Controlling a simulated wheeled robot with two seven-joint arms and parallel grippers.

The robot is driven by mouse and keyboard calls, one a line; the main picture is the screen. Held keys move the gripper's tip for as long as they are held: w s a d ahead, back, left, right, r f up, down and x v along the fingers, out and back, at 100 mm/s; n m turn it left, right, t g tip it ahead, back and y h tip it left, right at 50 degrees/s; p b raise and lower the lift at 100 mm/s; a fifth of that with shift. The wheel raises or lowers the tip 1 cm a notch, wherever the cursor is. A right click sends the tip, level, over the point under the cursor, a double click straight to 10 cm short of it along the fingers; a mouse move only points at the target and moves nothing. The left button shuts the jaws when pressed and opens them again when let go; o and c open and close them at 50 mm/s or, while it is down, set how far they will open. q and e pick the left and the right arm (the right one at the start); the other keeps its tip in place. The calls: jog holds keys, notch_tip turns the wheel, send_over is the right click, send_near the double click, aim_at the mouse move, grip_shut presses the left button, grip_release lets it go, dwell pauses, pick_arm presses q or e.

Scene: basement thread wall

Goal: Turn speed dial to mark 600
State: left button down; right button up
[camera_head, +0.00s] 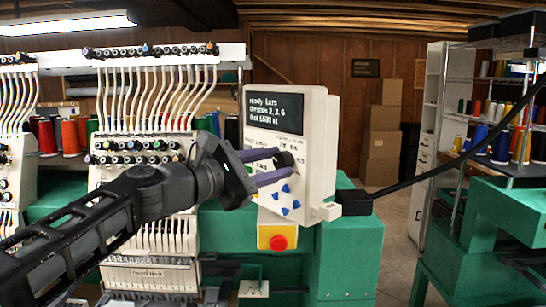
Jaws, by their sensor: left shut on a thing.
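The speed dial (285,159) is a small black knob on the front of the white control panel (318,150). My left gripper (280,165) reaches in from the left, and its two purple fingers are shut on the dial, one above and one below. The fingers and knob hide much of the scale, so I cannot read which mark the dial points to. A dark screen (272,110) above the dial shows a few lines of small white text, hard to read. My right gripper is not in view.
Blue buttons (285,189) sit just below the dial. A red button on a yellow box (278,241) hangs under the panel. The embroidery machine (150,100) stands behind my left arm. Shelves of thread cones (500,140) stand at right.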

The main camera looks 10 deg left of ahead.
pick_arm(q)
jog(key=shift+n+p, duration=0.5)
jog(key=shift+n, duration=0.7)
jog(key=shift+f, duration=0.1)
jog(key=c, duration=0.9)
grip_release()
jog(key=shift+c, duration=0.2)
jog(key=b+v, duration=0.2)
jog(key=v, duration=0.6)
jog(key=shift+d, duration=0.1)
